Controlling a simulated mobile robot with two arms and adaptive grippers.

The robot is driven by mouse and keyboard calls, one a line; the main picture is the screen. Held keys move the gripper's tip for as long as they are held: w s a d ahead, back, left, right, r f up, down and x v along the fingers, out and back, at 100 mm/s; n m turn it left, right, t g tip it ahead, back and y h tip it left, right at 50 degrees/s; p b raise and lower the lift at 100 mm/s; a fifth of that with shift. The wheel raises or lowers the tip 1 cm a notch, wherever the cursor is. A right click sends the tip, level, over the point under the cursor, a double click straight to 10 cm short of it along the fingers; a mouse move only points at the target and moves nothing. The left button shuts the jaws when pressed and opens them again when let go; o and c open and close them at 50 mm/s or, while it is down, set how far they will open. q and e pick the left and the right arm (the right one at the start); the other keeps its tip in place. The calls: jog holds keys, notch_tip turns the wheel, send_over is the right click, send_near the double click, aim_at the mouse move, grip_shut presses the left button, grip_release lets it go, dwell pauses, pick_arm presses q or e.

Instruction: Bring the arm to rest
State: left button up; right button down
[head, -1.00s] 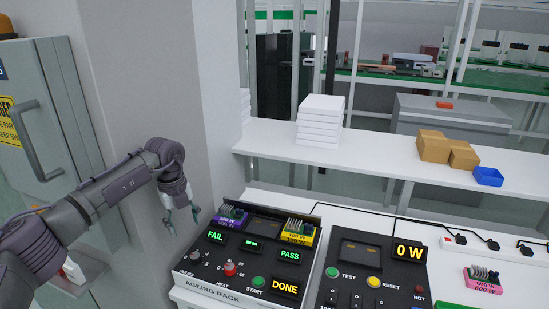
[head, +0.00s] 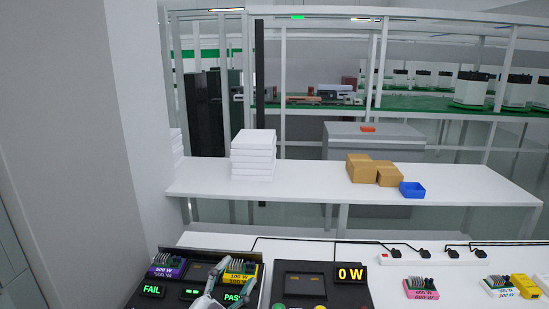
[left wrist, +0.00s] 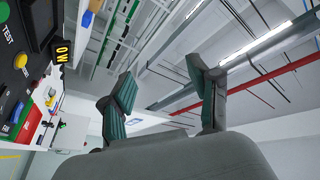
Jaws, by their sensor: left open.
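My left gripper (head: 214,284) shows at the bottom of the head view, in front of the ageing rack (head: 172,252). In the left wrist view its two green-padded fingers (left wrist: 163,90) stand apart with nothing between them. The arm behind it is mostly below the picture. The rack holds a purple module (head: 166,271) above a FAIL display and a yellow module (head: 240,272) above a PASS display. The gripper hides part of the rack; whether they touch cannot be told. My right gripper is not in view.
A test panel (head: 322,284) reading 0 W stands right of the rack. Pink (head: 421,289) and yellow (head: 525,286) modules lie further right near a power strip (head: 420,260). A shelf behind holds white boxes (head: 253,156), brown boxes (head: 372,170) and a blue bin (head: 412,189).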

pick_arm(q)
jog(key=s+a+f+n+g+y, duration=0.7)
jog(key=s+a+f+n+y, duration=0.4)
jog(key=f, duration=0.4)
jog(key=s+a+f+g+h, duration=0.1)
jog(key=s+f+g, duration=0.3)
jog(key=s, duration=0.6)
jog(key=s+f+g+h, duration=0.1)
jog(key=s+f+g, duration=0.3)
jog(key=s, duration=0.6)
notch_tip(320, 180, down, 24)
jog(key=g, duration=0.1)
jog(key=s+a+f+g, duration=0.1)
jog(key=s+a+f, duration=0.2)
jog(key=s+f, duration=1.4)
jog(key=shift+s+f, duration=0.4)
jog(key=shift+s, duration=0.05)
jog(key=shift+a, duration=0.1)
